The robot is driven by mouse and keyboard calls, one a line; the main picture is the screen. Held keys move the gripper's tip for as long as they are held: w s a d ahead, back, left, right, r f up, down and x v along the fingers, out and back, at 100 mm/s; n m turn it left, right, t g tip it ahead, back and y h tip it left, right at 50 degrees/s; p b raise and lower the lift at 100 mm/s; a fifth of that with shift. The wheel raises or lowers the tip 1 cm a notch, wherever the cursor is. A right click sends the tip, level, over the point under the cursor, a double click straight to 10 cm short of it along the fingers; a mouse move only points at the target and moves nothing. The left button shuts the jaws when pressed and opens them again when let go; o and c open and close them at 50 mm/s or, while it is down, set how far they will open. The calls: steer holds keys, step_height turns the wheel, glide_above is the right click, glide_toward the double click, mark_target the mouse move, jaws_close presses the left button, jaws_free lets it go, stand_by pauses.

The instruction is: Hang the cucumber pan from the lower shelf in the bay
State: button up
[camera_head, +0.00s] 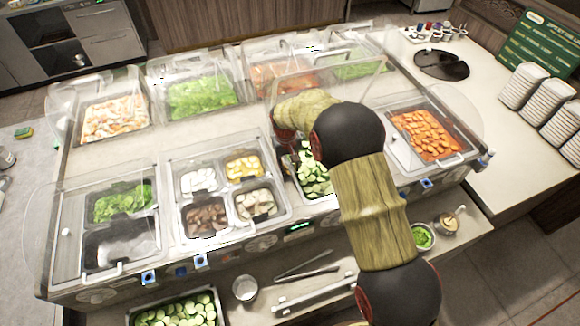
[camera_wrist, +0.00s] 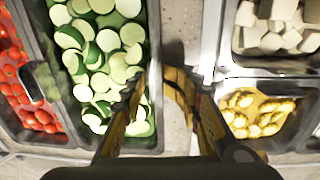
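A pan of cucumber slices (camera_head: 178,312) is on the lower shelf at the bottom of the head view, partly cut off. Another cucumber pan (camera_head: 313,181) sits in the counter, partly hidden by my arm. A cucumber pan with a metal rim (camera_wrist: 154,40) fills the left middle of the wrist view. My gripper (camera_wrist: 172,82) is open, its fingers apart at the right rim of that pan. The left finger overlaps the cucumber and the right one lies over the pale strip beside it. Contact with the rim cannot be told.
A four-part pan (camera_head: 220,211) adjoins on the left; its yellow food (camera_wrist: 262,112) shows in the wrist view. A tomato pan (camera_wrist: 58,138) lies on the other side. Clear covers (camera_head: 455,105) surround the wells. Tongs (camera_head: 305,273) and small bowls (camera_head: 423,236) occupy the front ledge.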

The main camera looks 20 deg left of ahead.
steer(key=shift+o, duration=0.6)
steer(key=shift+s+d+f, duration=0.15)
steer(key=shift+d+f, duration=0.3)
steer(key=shift+f, duration=0.15)
steer(key=shift+r, duration=0.1)
steer(key=shift+r, duration=0.2)
steer(key=shift+a+r, duration=0.15)
steer(key=shift+r, duration=1.85)
steer(key=shift+a+r, duration=0.15)
steer(key=shift+r, duration=1.85)
